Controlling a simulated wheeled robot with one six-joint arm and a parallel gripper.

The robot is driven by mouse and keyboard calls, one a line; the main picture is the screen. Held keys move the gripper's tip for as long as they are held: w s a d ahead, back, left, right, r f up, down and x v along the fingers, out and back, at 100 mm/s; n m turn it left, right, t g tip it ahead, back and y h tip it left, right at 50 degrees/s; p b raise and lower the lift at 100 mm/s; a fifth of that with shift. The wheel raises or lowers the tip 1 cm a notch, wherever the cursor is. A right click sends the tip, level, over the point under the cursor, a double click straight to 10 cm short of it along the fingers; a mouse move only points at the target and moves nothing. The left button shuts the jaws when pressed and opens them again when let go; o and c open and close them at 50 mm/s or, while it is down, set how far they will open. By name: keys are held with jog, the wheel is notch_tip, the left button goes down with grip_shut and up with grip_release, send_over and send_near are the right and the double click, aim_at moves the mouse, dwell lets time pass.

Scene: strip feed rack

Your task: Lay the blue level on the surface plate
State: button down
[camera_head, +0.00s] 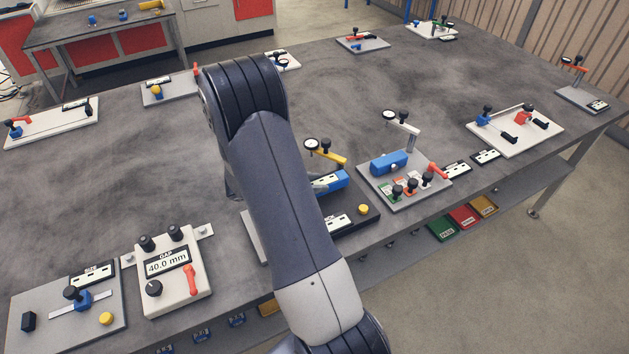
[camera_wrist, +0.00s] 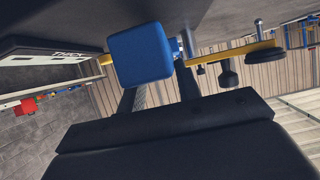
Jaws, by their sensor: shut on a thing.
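The blue level (camera_head: 331,182) shows in the head view just right of my arm, above or on a dark base plate (camera_head: 372,219); this plate looks like the surface plate. My arm hides part of both. In the wrist view the level's blue end (camera_wrist: 140,55) is close up, and my gripper (camera_wrist: 158,88) is shut on it. My gripper is hidden behind my arm in the head view. I cannot tell whether the level touches the plate.
A dial gauge on a yellow arm (camera_head: 325,151) stands right behind the level. A yellow button (camera_head: 363,209) and a white label (camera_head: 335,224) sit on the dark base. A grey station with another blue block (camera_head: 388,162) stands close on the right. The 40.0 mm gap box (camera_head: 167,270) is at left.

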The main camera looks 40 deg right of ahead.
jog(key=c, duration=1)
grip_release()
jog(key=shift+f, duration=0.1)
jog(key=shift+r, duration=0.3)
jog(key=b+v, duration=0.1)
jog(key=v, duration=1.1)
jog(key=shift+r, duration=0.3)
jog(key=shift+d, duration=0.1)
jog(key=p+x, duration=0.1)
jog(key=x, duration=0.9)
jog(key=shift+s+d+f, duration=0.15)
jog(key=shift+d, duration=0.15)
jog(key=shift+d+f, duration=0.5)
jog(key=shift+f, duration=0.4)
jog(key=shift+r, duration=0.25)
